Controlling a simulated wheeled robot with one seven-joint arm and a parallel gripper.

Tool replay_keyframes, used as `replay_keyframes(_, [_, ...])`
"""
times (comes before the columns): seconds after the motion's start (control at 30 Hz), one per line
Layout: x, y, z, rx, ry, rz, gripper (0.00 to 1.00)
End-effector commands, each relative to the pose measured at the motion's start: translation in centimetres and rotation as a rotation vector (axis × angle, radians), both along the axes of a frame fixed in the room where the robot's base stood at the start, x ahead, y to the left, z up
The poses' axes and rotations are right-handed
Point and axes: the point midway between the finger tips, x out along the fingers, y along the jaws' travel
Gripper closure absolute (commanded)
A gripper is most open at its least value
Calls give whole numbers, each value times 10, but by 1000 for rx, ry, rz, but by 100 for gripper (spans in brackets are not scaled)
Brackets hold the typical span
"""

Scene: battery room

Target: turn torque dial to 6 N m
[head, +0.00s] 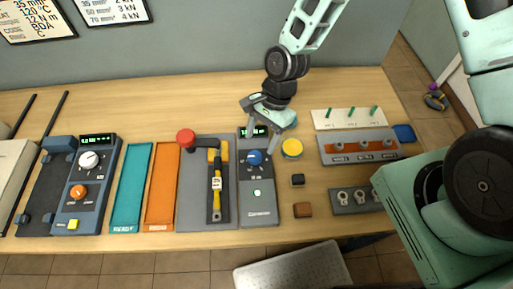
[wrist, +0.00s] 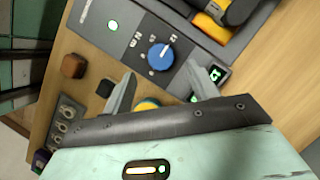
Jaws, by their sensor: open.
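The blue torque dial (head: 254,158) sits on a dark grey panel (head: 260,208), below a small green display (head: 260,131). My gripper (head: 266,138) is above the panel's upper end, partly covering the display. In the wrist view my gripper (wrist: 160,82) is open, with its two fingers apart and the dial in view just beyond them. I cannot tell that either finger touches the dial. A green lit button (wrist: 113,24) is on the same panel.
A yellow-handled torque tool (head: 217,190) lies in a grey holder left of the panel, near a red knob (head: 186,136). A yellow round object (head: 292,148), a black block (head: 298,180) and a brown block (head: 302,210) stand close on the right.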

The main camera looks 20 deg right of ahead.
Motion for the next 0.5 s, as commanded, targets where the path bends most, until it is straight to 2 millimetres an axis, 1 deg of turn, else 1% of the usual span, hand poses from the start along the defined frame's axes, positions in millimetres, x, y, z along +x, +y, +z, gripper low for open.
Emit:
replay_keyframes(0.1, [-6,7,-19,0,4,2,41])
replay_keyframes(0.2, [-8,12,-32,0,2,3,41])
replay_keyframes(0.33, [-10,16,-44,-1,1,2,41])
replay_keyframes(0.5, [-11,18,-50,0,-2,1,41])
